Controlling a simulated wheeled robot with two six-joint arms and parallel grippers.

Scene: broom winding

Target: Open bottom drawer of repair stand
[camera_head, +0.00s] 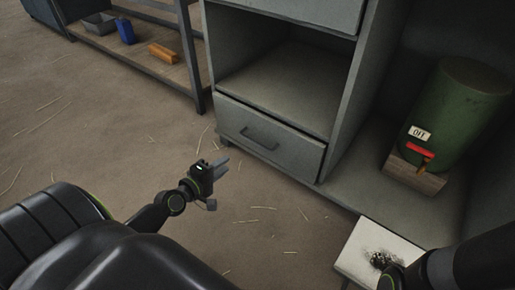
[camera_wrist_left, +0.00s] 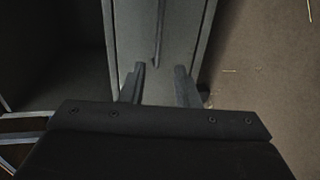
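The repair stand is a grey cabinet with an open shelf bay above its bottom drawer (camera_head: 285,155). The drawer looks closed, and its dark bar handle (camera_head: 262,138) is on the front. My left gripper (camera_head: 221,182) is apart from the drawer front, to the lower left of the handle, with its fingers spread and nothing between them. In the left wrist view the open fingers (camera_wrist_left: 162,78) point at the drawer front (camera_wrist_left: 180,30), with the handle (camera_wrist_left: 158,35) ahead of them. My right arm enters at the lower right; its dark gripper end (camera_head: 380,260) is small and unclear.
A green tank (camera_head: 455,115) with an OFF tag and red lever sits on a block in the right bay. A pale board (camera_head: 365,245) is below it. A low shelf (camera_head: 160,30) with a blue container and orange block stands upper left. The floor before the drawer is clear except straw.

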